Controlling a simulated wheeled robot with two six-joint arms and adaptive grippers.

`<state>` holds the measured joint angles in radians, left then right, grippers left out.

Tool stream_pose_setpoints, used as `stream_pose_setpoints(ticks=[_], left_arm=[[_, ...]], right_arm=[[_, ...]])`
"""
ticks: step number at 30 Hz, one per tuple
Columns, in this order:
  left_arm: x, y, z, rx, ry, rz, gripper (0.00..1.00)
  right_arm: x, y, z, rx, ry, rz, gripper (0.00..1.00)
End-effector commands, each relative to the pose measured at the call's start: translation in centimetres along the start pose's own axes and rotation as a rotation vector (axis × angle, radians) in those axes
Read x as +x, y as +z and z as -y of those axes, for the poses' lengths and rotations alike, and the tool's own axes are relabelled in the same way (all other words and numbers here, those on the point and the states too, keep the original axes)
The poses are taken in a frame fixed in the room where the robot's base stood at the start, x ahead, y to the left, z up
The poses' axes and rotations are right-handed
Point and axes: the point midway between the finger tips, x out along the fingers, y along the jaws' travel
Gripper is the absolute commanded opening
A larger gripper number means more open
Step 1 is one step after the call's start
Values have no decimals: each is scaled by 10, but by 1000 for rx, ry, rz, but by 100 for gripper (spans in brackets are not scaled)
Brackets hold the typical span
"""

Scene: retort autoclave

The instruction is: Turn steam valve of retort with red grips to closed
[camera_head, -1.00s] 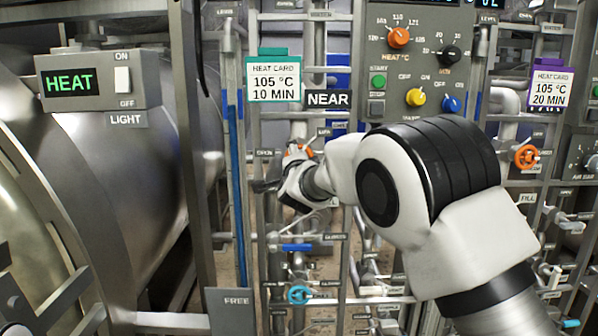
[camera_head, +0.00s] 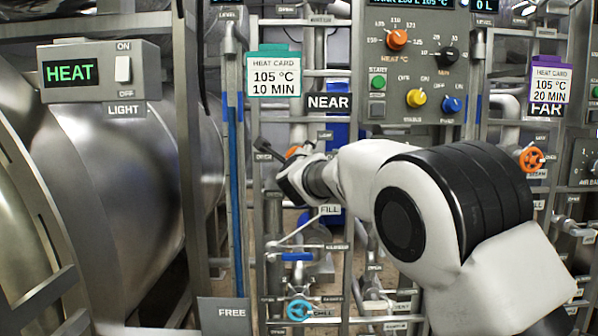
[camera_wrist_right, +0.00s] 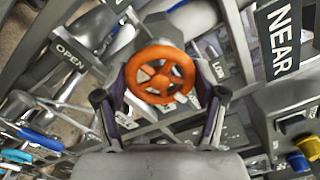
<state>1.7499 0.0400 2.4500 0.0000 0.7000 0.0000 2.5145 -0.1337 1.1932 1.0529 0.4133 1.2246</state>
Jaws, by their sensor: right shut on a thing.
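An orange handwheel (camera_wrist_right: 160,74) sits between the two fingers of my right gripper (camera_wrist_right: 163,92) in the right wrist view, with a finger against each side of its rim. The gripper is shut on it. In the head view my right gripper (camera_head: 284,172) hides most of this wheel, and only a bit of orange (camera_head: 292,152) shows above it. The wheel is on the pipe panel below the NEAR sign (camera_head: 329,102). An OPEN label (camera_wrist_right: 71,59) lies to the wheel's left in the wrist view. No retort's red grips are visible. My left gripper is out of view.
A second orange handwheel (camera_head: 531,159) is at the right under the FAR sign (camera_head: 546,110). A blue handwheel (camera_head: 299,309) and a blue lever (camera_head: 297,256) sit below my gripper. Vertical frame bars and pipes crowd around it. A control panel (camera_head: 420,65) stands above.

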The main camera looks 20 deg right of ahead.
Motion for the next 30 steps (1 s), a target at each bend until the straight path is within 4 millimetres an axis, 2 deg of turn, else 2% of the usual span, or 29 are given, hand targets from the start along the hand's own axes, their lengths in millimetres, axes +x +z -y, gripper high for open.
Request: stream_pose_setpoints(ticks=[3, 12, 29, 30], left_arm=[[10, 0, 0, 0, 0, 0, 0], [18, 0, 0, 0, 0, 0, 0], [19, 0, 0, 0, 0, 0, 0], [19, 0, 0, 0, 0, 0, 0]], right_arm=[[0, -2, -3, 84, 1, 0, 35], [0, -1, -1, 218, 1, -1, 35], [0, 0, 0, 250, 1, -1, 35], [0, 0, 0, 251, 1, -1, 84]])
